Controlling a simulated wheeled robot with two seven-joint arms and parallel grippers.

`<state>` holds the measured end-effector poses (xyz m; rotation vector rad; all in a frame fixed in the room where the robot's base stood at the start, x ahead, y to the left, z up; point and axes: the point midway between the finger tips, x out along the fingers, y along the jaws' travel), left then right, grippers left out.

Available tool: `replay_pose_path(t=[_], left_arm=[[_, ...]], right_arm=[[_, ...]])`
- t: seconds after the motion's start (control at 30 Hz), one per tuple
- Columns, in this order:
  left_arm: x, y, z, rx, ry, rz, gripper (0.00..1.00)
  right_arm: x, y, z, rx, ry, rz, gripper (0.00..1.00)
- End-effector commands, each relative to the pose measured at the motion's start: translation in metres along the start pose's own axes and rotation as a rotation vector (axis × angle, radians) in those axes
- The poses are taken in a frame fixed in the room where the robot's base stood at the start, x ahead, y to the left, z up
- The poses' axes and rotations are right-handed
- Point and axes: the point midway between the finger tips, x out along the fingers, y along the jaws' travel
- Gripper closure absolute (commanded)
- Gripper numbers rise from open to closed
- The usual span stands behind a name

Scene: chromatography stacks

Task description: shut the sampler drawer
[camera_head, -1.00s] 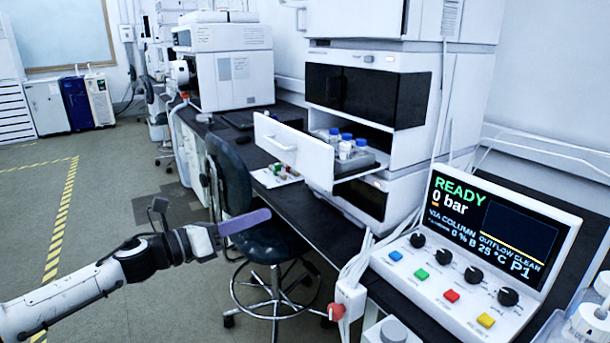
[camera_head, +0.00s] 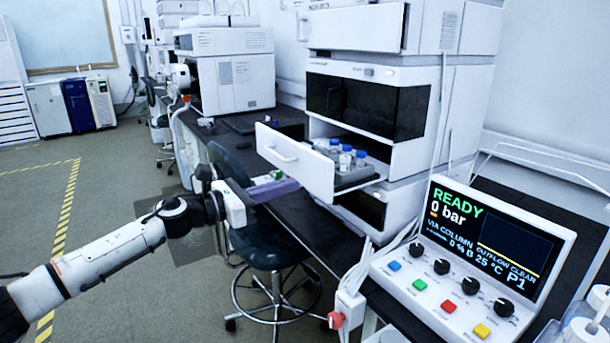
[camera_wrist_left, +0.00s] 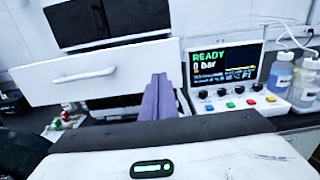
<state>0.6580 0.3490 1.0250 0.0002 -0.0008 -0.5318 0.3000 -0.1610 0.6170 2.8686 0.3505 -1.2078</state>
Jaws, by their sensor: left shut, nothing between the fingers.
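The sampler drawer (camera_head: 293,161) is pulled out of the white instrument stack and holds several blue-capped vials (camera_head: 345,158) in a grey rack. Its white front with a bar handle also shows in the left wrist view (camera_wrist_left: 125,78). My left gripper (camera_head: 290,187) is shut and empty, its purple fingers just below and in front of the drawer front in the head view. In the left wrist view the fingers (camera_wrist_left: 157,97) point up towards the right part of the drawer front. I cannot tell whether they touch it. My right gripper is not in view.
The dark bench (camera_head: 295,215) runs under the stack, with a chair (camera_head: 262,240) in front of it. A control panel reading READY (camera_head: 470,262) stands at the right, with cables beside it. Bottles (camera_wrist_left: 305,80) stand at the far right. The floor at left is open.

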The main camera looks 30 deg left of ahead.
Motion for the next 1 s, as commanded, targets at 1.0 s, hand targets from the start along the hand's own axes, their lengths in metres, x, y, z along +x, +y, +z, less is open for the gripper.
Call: replay_pose_path(t=[1.0], left_arm=[[0.055, 0.008, -0.001, 0.001, 0.000, 0.019, 1.00]], right_arm=[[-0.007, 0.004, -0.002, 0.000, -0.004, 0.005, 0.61]])
